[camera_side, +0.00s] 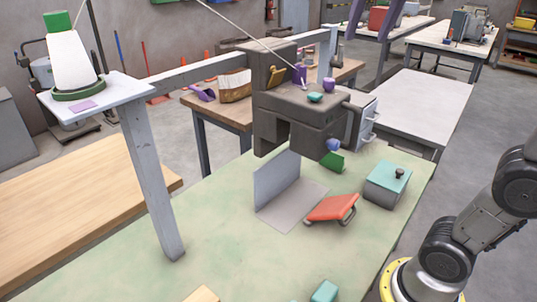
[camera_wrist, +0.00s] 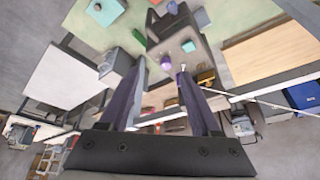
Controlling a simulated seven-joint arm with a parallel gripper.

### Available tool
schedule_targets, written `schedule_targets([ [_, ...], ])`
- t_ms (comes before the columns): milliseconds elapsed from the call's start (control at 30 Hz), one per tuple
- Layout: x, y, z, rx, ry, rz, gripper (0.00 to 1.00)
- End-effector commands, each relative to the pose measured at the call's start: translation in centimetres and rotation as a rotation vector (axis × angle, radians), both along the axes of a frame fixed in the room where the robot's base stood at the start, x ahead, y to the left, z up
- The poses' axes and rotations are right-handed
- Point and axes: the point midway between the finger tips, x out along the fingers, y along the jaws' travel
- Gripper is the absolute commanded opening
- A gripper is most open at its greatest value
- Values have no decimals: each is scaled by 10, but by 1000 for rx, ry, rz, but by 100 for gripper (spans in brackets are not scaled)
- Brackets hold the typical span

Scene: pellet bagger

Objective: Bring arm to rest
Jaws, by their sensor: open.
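My gripper (camera_wrist: 162,68) is open, its two dark purple fingers spread apart with nothing held between them. In the side view, two purple finger-like shapes at the top edge look like my gripper (camera_side: 368,32), high above the bench and cut off by the frame. The grey bagging machine (camera_side: 300,112) stands on the pale green bench (camera_side: 215,240). It also shows in the wrist view (camera_wrist: 178,30), beyond the fingertips. A teal button (camera_side: 315,97) and a purple knob (camera_side: 329,84) sit on top of the machine. No contact with the gripper is visible.
An orange-red handled piece (camera_side: 332,208) and a grey box with a teal lid (camera_side: 387,184) are on the bench. A grey post (camera_side: 150,180) carries a beam and a white cone (camera_side: 72,60) with a green cap. The bench front is mostly clear.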

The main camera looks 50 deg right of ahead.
Motion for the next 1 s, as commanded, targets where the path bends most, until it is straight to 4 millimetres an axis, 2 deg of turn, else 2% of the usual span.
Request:
schedule_targets([
  [33, -12, 4, -11, 2, 4, 29, 64],
  [167, -35, 15, -44, 5, 5, 129, 64],
  [300, -55, 27, -90, 5, 3, 257, 64],
  [600, -89, 52, -204, 1, -16, 530, 64],
  [700, -95, 58, -235, -6, -25, 604, 64],
  [833, -93, 63, -260, -23, -36, 683, 64],
  [1000, -84, 64, -255, -58, -73, 733, 64],
])
